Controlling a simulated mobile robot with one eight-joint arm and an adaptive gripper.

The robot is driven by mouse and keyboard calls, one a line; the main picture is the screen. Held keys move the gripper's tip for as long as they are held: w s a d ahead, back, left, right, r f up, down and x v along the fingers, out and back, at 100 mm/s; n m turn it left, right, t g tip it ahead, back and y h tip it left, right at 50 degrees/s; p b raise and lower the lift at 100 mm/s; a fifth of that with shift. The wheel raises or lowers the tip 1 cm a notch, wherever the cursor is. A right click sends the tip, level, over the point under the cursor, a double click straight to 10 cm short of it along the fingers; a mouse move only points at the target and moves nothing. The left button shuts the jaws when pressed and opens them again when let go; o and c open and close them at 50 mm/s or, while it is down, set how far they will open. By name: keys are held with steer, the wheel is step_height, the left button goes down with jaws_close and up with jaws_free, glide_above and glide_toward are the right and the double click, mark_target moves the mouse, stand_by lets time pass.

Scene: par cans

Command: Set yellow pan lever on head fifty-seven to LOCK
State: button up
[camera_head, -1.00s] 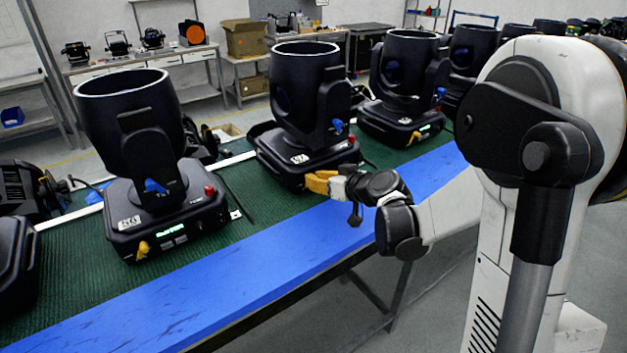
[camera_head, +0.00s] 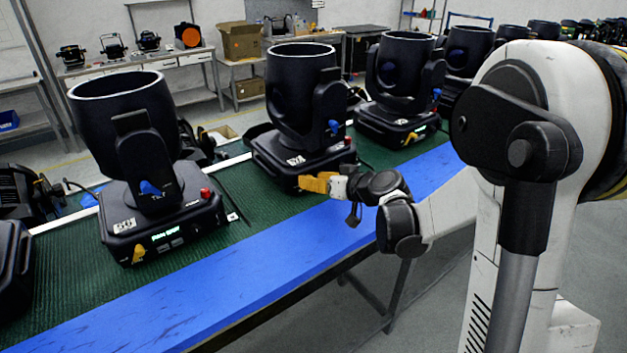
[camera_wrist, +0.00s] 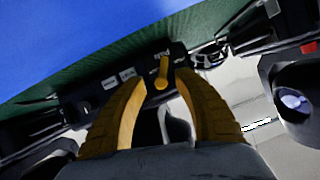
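The head (camera_head: 302,110) beside my gripper is a black moving light on the green mat, with a white label too small to read surely. In the wrist view its yellow lever (camera_wrist: 161,74) stands on the dark base panel beside white print. My gripper (camera_wrist: 162,80) has yellow fingers spread apart, one on each side of the lever, and appears not to be closed on it. In the head view my gripper (camera_head: 314,184) is at the base's front edge, and the fingers hide the lever there.
Another black head (camera_head: 130,150) with its own yellow lever (camera_head: 139,253) stands to the left, and one (camera_head: 400,90) to the right. The blue table edge (camera_head: 250,280) runs in front. A red connector (camera_wrist: 309,47) shows in the wrist view.

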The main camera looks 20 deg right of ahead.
steer(key=v, duration=1.2)
steer(key=s+a+g, duration=0.1)
steer(key=s+a, duration=0.1)
steer(key=s, duration=0.1)
steer(key=s+a+f+g+h, duration=0.1)
steer(key=s+a, duration=0.2)
steer(key=s+a+g, duration=0.2)
steer(key=s+a, duration=0.1)
steer(key=shift+s+a+f+h, duration=0.15)
steer(key=shift+s+a+h, duration=0.1)
steer(key=shift+h, duration=0.15)
steer(key=s+f+m+g+h, duration=0.1)
steer(key=s+h, duration=0.2)
steer(key=s, duration=0.8)
steer(key=shift+d+m+h, duration=0.3)
steer(key=shift+m, duration=0.1)
